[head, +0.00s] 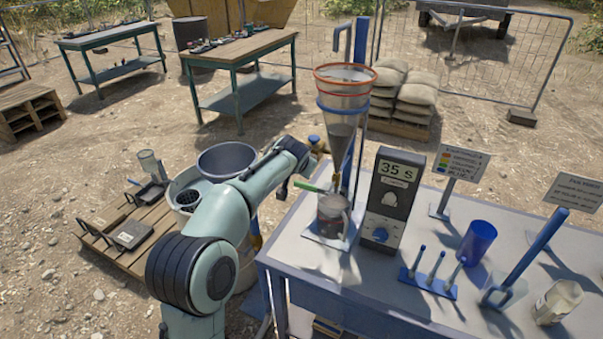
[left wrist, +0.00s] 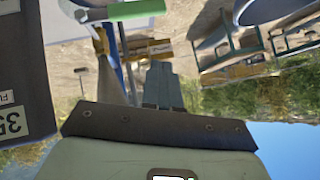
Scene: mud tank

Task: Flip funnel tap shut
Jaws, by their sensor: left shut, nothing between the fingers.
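The funnel (head: 345,100), clear with an orange rim and a blue band, hangs in its stand with its narrow end down. The tap's green lever (head: 308,187) sticks out sideways to the left below the funnel. The lever also shows at the top of the left wrist view (left wrist: 128,10). A clear jug (head: 332,215) stands under the tap. My left gripper (head: 322,150) is beside the funnel's lower part, above the lever and apart from it. Its fingers (left wrist: 162,85) are shut and empty in the left wrist view. My right gripper is not in view.
A timer (head: 390,190) reading 35 s stands right of the jug on the blue table (head: 370,285). A blue rack (head: 428,283), a blue cup (head: 477,243) and signs are further right. A grey bucket (head: 226,160) is behind my left arm.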

